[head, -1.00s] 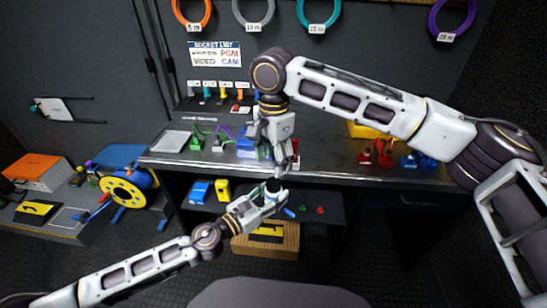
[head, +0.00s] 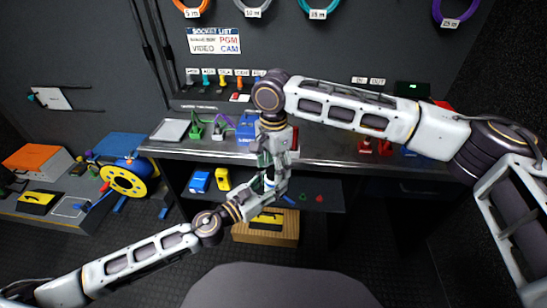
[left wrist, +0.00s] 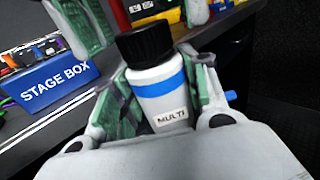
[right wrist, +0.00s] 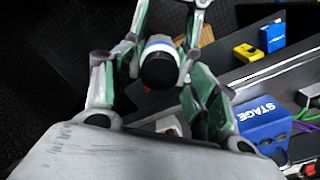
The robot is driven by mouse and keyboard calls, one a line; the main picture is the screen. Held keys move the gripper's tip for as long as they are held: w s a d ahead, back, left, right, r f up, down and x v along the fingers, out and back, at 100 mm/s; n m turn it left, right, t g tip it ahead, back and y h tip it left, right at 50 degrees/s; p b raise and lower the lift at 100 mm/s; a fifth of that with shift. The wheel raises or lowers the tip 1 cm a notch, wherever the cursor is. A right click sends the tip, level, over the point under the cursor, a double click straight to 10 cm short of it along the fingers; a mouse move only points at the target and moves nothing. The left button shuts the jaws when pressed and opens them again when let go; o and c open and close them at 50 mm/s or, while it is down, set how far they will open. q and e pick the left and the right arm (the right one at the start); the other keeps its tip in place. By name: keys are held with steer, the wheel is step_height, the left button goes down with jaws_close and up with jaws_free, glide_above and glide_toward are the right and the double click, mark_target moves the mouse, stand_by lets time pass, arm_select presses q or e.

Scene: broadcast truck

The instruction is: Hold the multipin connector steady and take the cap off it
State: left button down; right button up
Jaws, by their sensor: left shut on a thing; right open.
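The multipin connector (left wrist: 160,90) is a white cylinder with a blue band and a MULTI label. My left gripper (head: 264,190) is shut around its body, and the connector stands nearly upright in the left wrist view. Its black ribbed cap (left wrist: 146,40) is on top; it also shows end-on in the right wrist view (right wrist: 158,68). My right gripper (head: 272,164) points down over the connector from above. Its fingers (right wrist: 155,72) are open, one on each side of the cap, with visible gaps. In the head view the two grippers overlap and hide most of the connector.
The workbench (head: 330,170) is behind the grippers, with a blue stage box (right wrist: 265,122) on it. A lower shelf holds blue and yellow boxes (head: 223,179). A wooden crate (head: 285,232) lies below. The floor at the left is clear near my left arm.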

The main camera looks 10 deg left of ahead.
steer(key=shift+f, duration=0.45)
steer(key=shift+c, duration=0.4)
steer(key=c, duration=1)
